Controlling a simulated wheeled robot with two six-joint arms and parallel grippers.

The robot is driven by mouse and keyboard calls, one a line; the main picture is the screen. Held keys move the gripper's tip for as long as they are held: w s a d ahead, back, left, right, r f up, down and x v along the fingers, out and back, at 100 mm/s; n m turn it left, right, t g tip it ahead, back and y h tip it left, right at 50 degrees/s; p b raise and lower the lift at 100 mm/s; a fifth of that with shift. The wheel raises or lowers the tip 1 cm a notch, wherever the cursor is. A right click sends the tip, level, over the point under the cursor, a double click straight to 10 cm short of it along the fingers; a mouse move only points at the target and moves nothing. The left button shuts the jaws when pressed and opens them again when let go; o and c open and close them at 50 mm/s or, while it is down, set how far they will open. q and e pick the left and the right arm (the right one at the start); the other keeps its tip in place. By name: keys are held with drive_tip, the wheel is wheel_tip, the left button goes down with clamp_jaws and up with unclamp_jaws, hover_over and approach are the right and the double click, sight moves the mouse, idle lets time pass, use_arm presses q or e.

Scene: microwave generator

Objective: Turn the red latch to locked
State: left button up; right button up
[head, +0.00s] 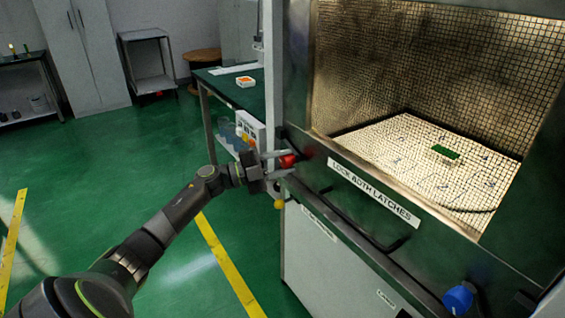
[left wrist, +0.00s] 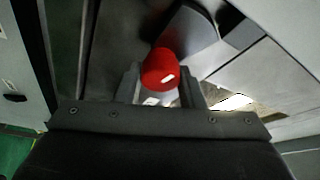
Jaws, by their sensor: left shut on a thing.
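The red latch (head: 287,160) is on the left front edge of the machine, beside the lower left corner of the chamber opening. My left gripper (head: 279,163) reaches it from the left and is shut on it. In the left wrist view the red rounded knob of the latch (left wrist: 160,68) sits between the two fingers of my left gripper (left wrist: 160,92). The fingers hide part of the latch, and its exact angle is hard to tell. My right gripper is not in view.
A blue knob (head: 459,298) stands at the front right of the machine. A label reading "LOCK BOTH LATCHES" (head: 374,194) is on the front panel, above a dark handle (head: 385,240). A green workbench (head: 222,82) stands behind. The green floor at left is clear.

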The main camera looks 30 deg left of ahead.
use_arm(q)
drive_tip(key=shift+f+m+g, duration=0.1)
drive_tip(key=shift+m+g, duration=0.3)
drive_tip(key=shift+m, duration=0.8)
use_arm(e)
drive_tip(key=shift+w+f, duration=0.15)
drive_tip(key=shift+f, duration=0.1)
use_arm(q)
drive_tip(key=shift+m, duration=0.3)
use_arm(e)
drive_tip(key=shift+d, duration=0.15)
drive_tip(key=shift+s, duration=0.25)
use_arm(q)
drive_tip(key=o, duration=1)
drive_tip(key=shift+w, duration=0.1)
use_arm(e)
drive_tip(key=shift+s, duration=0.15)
use_arm(q)
drive_tip(key=v, duration=1.1)
drive_tip(key=r+v, duration=0.1)
drive_tip(key=v, duration=0.5)
drive_tip(key=shift+s+a, duration=0.1)
drive_tip(key=shift+s, duration=0.1)
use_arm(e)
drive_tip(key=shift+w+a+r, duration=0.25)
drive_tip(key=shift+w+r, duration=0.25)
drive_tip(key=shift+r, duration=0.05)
